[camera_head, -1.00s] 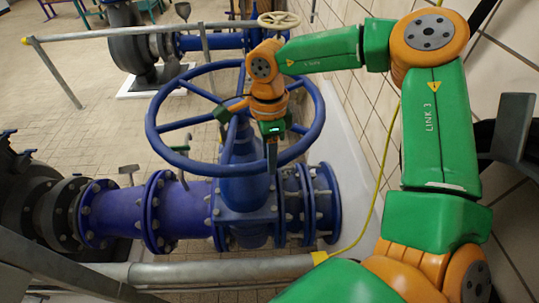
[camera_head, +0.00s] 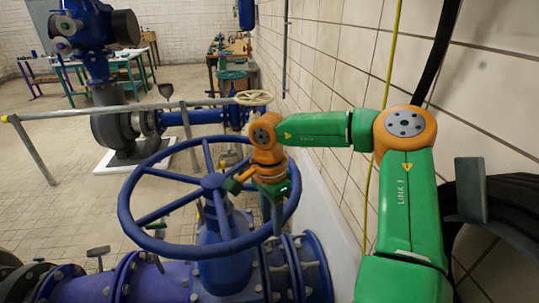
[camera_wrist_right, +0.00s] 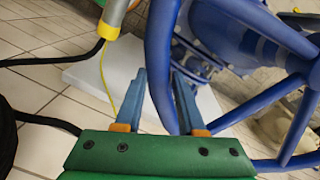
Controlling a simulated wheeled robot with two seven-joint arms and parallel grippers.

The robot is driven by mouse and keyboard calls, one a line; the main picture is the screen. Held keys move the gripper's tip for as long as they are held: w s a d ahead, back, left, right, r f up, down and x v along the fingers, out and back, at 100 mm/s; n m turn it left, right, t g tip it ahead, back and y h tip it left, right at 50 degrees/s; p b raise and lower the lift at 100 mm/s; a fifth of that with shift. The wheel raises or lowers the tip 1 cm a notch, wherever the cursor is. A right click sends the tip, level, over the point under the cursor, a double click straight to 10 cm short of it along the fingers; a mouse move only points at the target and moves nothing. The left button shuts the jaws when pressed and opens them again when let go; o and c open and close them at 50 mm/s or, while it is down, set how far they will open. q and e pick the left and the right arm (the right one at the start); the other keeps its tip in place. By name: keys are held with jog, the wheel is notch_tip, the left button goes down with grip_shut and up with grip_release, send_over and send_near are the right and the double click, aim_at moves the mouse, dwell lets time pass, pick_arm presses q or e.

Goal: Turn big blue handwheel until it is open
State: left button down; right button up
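The big blue handwheel (camera_head: 126,221) sits on a blue valve body (camera_head: 222,262), its ring tilted toward me with spokes meeting at a central hub. My right gripper (camera_head: 277,225) is at the right side of the ring, fingers pointing down. In the right wrist view, the handwheel's rim (camera_wrist_right: 160,60) runs between the two fingers of my right gripper (camera_wrist_right: 159,75). The fingers stand apart, with a small gap seen beside the left finger; the right finger lies close to the rim. My left gripper is not in view.
Blue flanged pipe (camera_head: 85,288) runs below the wheel. A grey railing (camera_head: 100,113) crosses behind it. A smaller cream handwheel (camera_head: 254,98) stands farther back. A tiled wall (camera_head: 330,130) is close on the right. Open tiled floor lies at the left.

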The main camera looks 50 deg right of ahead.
jog(key=o, duration=0.3)
jog(key=shift+f, duration=0.15)
jog(key=shift+o, duration=0.5)
jog(key=shift+d, duration=0.1)
jog(key=r, duration=0.4)
jog(key=r+b, duration=0.1)
jog(key=r, duration=0.2)
jog(key=shift+w, duration=0.25)
